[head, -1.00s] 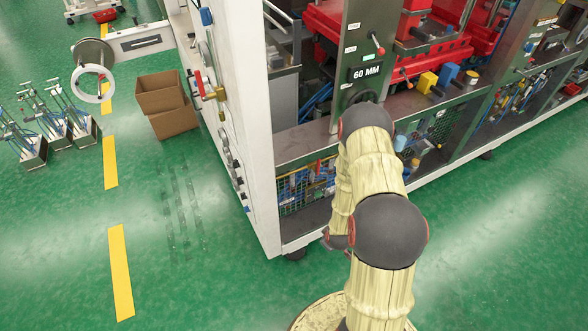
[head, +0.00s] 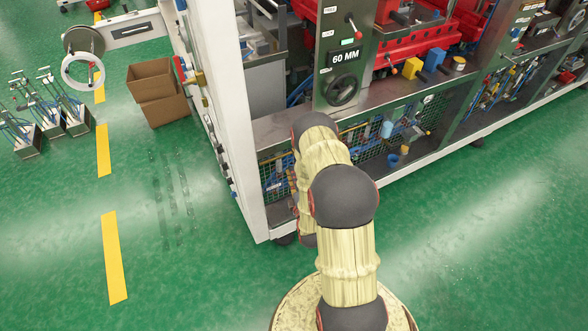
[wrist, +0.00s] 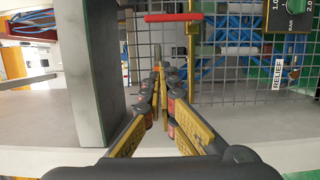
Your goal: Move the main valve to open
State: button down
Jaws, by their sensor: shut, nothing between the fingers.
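A valve with a red handle (head: 180,69) and a brass body (head: 198,78) sits on the white side panel of the machine in the head view. In the wrist view a red lever (wrist: 173,17) lies crosswise at the top, beside an upright brass-coloured pipe (wrist: 193,42) in front of wire mesh. I cannot tell for certain that both views show the same valve. My gripper (wrist: 160,68) is shut and empty in the wrist view. Its fingertips appear below the red lever in the picture, apart from it. The gripper is hidden in the head view.
A grey post (wrist: 92,70) stands left of my gripper in the wrist view. A green knob (wrist: 295,6) and a RELIEF label (wrist: 278,75) are at the right. In the head view cardboard boxes (head: 155,90) stand left of the machine.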

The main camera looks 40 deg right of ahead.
jog(key=w+d+b, duration=0.3)
jog(key=w+d, duration=0.3)
jog(key=d, duration=0.1)
jog(key=shift+w+d, duration=0.2)
jog(key=shift+d, duration=0.15)
jog(key=shift+d, duration=0.1)
jog(key=shift+d+r+m, duration=0.1)
jog(key=shift+d+m, duration=0.05)
jog(key=shift+m, duration=0.25)
